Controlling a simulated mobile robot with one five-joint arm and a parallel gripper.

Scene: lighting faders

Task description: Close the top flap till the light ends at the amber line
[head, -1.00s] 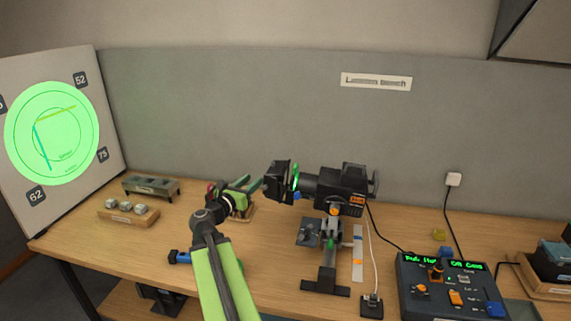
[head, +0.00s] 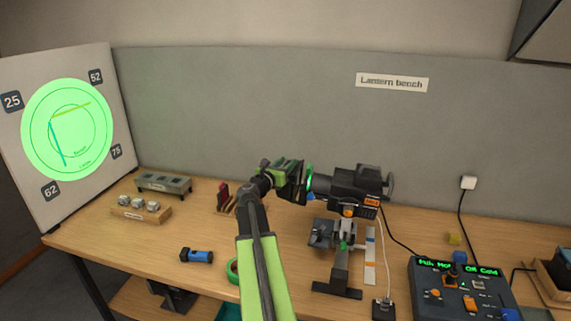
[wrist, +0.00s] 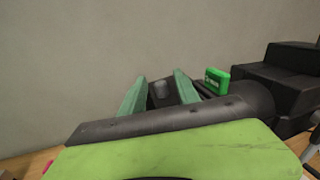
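The black lantern (head: 355,187) stands on a bench stand with its front to the left. My gripper (head: 291,172) is at its front and hides most of the flaps. In the wrist view my gripper (wrist: 161,80) has its two green fingers apart, with a small grey knob (wrist: 161,90) and a dark plate between them; I cannot tell whether they touch, or which flap it is. A green round patch of light (head: 66,145) fills the disc on the white screen (head: 105,75). The amber line (head: 72,109) slants across its upper part, inside the light; a teal line (head: 58,146) runs lower left.
A control box (head: 455,290) with green displays stands at the right. A blue-and-black torch (head: 197,256), a green tape ring (head: 232,272), a grey rack (head: 164,183) and a wooden block with several grey pieces (head: 140,213) lie left of my arm.

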